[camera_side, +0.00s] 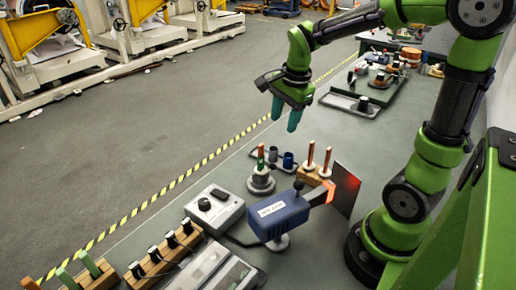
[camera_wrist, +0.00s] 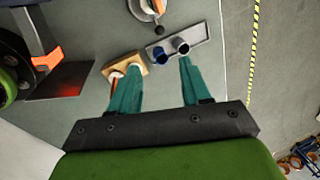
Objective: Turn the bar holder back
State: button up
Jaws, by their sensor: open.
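A round grey holder (camera_side: 260,182) with an upright copper and green bar (camera_side: 261,157) stands on the bench in the side view; I take it to be the bar holder. In the wrist view a round grey holder (camera_wrist: 143,10) is partly cut off at the top edge, with a dark knob (camera_wrist: 159,30) on its near side. My gripper (camera_side: 285,114) is open and empty, high above the bench and beyond the holder. In the wrist view its teal fingers (camera_wrist: 158,66) are spread apart, touching nothing.
A wooden block (camera_side: 313,177) with two copper rods and a grey tray (camera_wrist: 205,28) with dark blue cups stand beside the holder. A blue heater (camera_side: 278,216) with an orange tip faces a dark, red-glowing panel (camera_side: 345,190). A grey control box (camera_side: 214,211) is at left.

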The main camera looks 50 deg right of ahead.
aim_at(273, 165)
jog(key=w+f, duration=0.1)
jog(key=f, duration=0.4)
jog(key=w+f, duration=0.1)
jog(key=f, duration=0.5)
jog(key=w+f, duration=0.1)
jog(key=f, duration=0.4)
jog(key=shift+d+f, duration=0.25)
grip_shut()
